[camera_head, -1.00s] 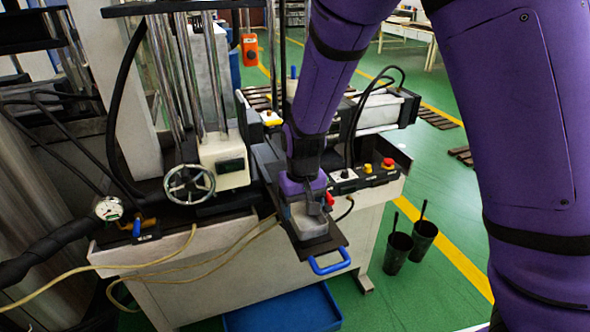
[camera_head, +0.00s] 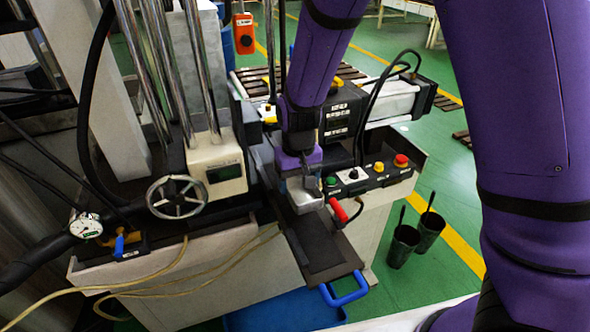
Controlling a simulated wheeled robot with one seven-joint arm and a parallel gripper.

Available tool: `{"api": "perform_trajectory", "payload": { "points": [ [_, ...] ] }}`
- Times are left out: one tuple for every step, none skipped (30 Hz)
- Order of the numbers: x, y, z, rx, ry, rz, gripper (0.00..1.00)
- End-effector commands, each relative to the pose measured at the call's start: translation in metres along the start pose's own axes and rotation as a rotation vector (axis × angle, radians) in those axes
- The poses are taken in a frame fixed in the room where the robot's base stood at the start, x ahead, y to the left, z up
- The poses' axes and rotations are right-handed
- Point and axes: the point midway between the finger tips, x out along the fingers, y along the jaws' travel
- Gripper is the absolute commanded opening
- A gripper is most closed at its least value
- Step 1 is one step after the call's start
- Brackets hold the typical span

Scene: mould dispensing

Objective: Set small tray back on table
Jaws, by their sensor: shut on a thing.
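A small light-grey tray (camera_head: 306,204) is in my gripper (camera_head: 300,180), near the middle of the view. My gripper is shut on it, pointing down, and its fingers are partly hidden by my own purple wrist. The tray is over the dark flat plate (camera_head: 328,255) that has a blue handle (camera_head: 345,290) at its near end. I cannot tell whether the tray touches the plate. No separate table for the tray can be made out for certain.
A control box with a red button (camera_head: 401,160) and a red-handled lever (camera_head: 340,210) are close on the right. A handwheel (camera_head: 176,197) and steel columns stand left. Two black cups (camera_head: 402,245) (camera_head: 429,231) stand on the green floor. A blue bin (camera_head: 285,312) lies below.

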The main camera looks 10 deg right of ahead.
Motion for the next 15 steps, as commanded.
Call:
{"api": "perform_trajectory", "payload": {
  "points": [
    [0.0,0.0,0.0,0.0,0.0,0.0,0.43],
    [0.001,0.0,0.0,0.0,0.0,0.0,0.43],
    [0.001,0.0,0.0,0.0,0.0,0.0,0.43],
    [0.002,0.0,0.0,0.0,0.0,0.0,0.43],
    [0.003,0.0,0.0,0.001,0.0,0.0,0.43],
    [0.004,0.0,0.0,0.001,0.0,0.001,0.43],
    [0.005,0.0,-0.001,0.001,0.0,0.001,0.43],
    [0.007,0.0,-0.001,0.001,0.0,0.001,0.43],
    [0.009,0.0,-0.001,0.001,0.0,0.002,0.43],
    [0.011,0.001,-0.001,0.0,0.0,0.003,0.43],
    [0.013,0.001,-0.001,0.0,-0.001,0.003,0.43],
    [0.015,0.001,-0.001,0.0,-0.001,0.002,0.43],
    [0.017,0.001,-0.001,0.0,-0.001,0.002,0.43],
    [0.019,0.001,-0.001,0.001,-0.001,0.002,0.43],
    [0.021,0.001,-0.001,0.001,0.0,0.002,0.43]
  ]
}}
